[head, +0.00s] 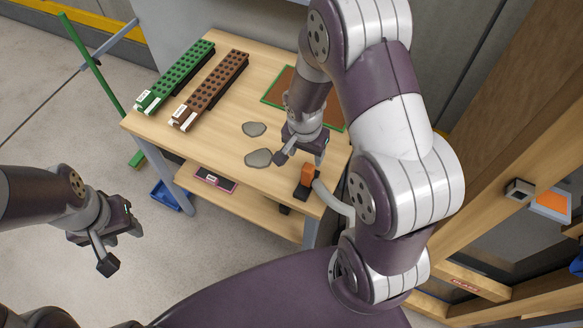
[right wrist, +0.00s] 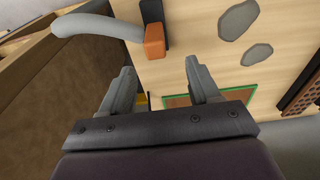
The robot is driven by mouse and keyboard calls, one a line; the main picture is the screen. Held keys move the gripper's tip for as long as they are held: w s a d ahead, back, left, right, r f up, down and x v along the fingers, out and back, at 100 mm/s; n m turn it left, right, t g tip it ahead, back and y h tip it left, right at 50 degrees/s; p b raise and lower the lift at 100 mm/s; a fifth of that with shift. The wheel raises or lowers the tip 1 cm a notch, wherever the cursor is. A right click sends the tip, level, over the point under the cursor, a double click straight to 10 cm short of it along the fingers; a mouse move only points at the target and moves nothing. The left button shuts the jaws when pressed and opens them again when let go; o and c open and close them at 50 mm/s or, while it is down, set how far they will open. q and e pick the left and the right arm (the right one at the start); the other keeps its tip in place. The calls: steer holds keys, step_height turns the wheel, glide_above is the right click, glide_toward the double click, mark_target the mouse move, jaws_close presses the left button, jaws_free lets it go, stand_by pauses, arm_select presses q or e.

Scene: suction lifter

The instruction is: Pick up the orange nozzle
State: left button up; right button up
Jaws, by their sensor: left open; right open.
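The orange nozzle (head: 308,174) stands at the table's front right edge, on a black holder (head: 301,191). A grey hose (head: 334,199) bends away from it to the right. In the right wrist view, the nozzle (right wrist: 155,42) shows ahead of the fingertips, roughly midway between their lines, with the hose (right wrist: 92,25) to its left. My right gripper (head: 301,158) is open and empty, above and just behind the nozzle in the head view; it also shows in the right wrist view (right wrist: 160,75). My left gripper (head: 121,247) is open and empty, left of the table over the floor.
Two grey flat pieces (head: 258,158) lie on the table (head: 215,140). A green perforated block (head: 176,76) and a brown one (head: 210,88) lie at the back left. A green-edged brown panel (head: 276,88) lies behind my right gripper. A wooden frame (head: 500,130) stands at right.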

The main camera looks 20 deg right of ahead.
mark_target(307, 167)
steer(key=f, duration=0.1)
steer(key=s+f, duration=0.1)
steer(key=f, duration=0.1)
steer(key=shift+s+d+f, duration=0.25)
steer(key=shift+d+f, duration=0.1)
steer(key=f, duration=0.1)
steer(key=w+f, duration=0.1)
steer(key=f+b, duration=0.1)
steer(key=f, duration=0.1)
steer(key=shift+w, duration=0.35)
steer(key=f, duration=0.3)
steer(key=shift+s+d+f+b, duration=0.25)
steer(key=shift+f+b, duration=0.05)
steer(key=shift+f, duration=0.1)
steer(key=shift+w+f, duration=0.1)
steer(key=shift+f, duration=0.1)
steer(key=shift+w, duration=0.15)
arm_select(q)
steer(key=shift+s+d+f, duration=0.1)
steer(key=shift+s+f, duration=0.3)
steer(key=shift+f, duration=0.3)
arm_select(e)
steer(key=c, duration=1.1)
steer(key=shift+r, duration=0.15)
